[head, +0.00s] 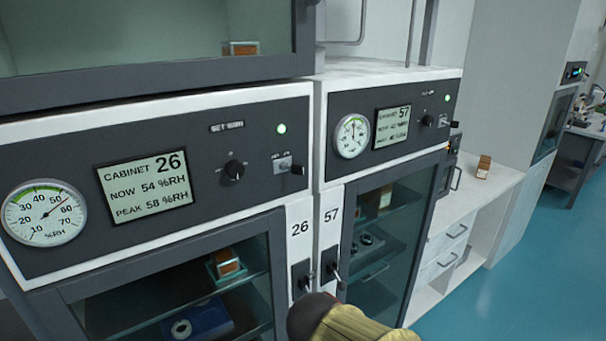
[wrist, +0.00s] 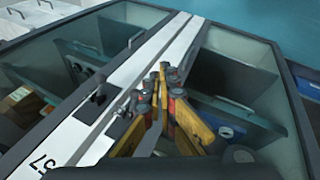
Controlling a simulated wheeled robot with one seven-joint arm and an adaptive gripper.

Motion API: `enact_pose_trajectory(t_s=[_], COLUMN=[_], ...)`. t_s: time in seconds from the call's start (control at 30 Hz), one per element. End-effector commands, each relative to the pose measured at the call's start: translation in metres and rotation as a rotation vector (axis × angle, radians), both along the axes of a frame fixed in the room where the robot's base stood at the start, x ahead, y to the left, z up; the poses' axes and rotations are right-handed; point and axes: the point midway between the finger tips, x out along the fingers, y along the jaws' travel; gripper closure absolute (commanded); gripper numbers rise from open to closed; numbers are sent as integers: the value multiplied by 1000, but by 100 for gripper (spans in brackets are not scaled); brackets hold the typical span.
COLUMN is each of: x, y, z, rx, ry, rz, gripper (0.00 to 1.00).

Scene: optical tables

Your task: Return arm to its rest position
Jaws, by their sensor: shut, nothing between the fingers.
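My gripper (wrist: 164,84) shows in the wrist view with its yellow-sided fingers drawn together and nothing visible between them. It is over the white strip between two glass cabinet doors, close to the door latches (wrist: 119,101). In the head view a dark and yellow part of my arm rises from the bottom edge, just below the latches of cabinet 26 (head: 304,278) and cabinet 57 (head: 333,268). The fingers cannot be made out there. Whether the gripper touches the cabinet front cannot be told.
Cabinet 26's glass door (head: 175,285) and cabinet 57's glass door (head: 385,240) look closed, with items on shelves behind them. Panels with gauges, displays and switches sit above. A white counter (head: 490,190) holds a small brown box (head: 483,167). Blue floor (head: 530,270) is clear at right.

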Motion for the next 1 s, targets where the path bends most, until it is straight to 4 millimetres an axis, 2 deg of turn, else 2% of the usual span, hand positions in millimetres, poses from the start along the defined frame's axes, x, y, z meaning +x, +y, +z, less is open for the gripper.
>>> enact_pose_trajectory(t_s=[0.03, 0.2, 0.5, 0.6, 0.73, 0.87, 1.0], x=[-15, -63, -129, -138, -139, -139, -139], y=[-9, -46, -99, -116, -136, -145, -146], z=[2, 11, 41, 55, 72, 74, 74], rx=[25, 137, 385, 451, 477, 479, 479], ry=[25, 100, 104, 52, -16, -33, -33], rz=[-40, -212, -525, -611, -674, -706, -708], gripper=[100, 100, 100, 100, 100, 100, 100])
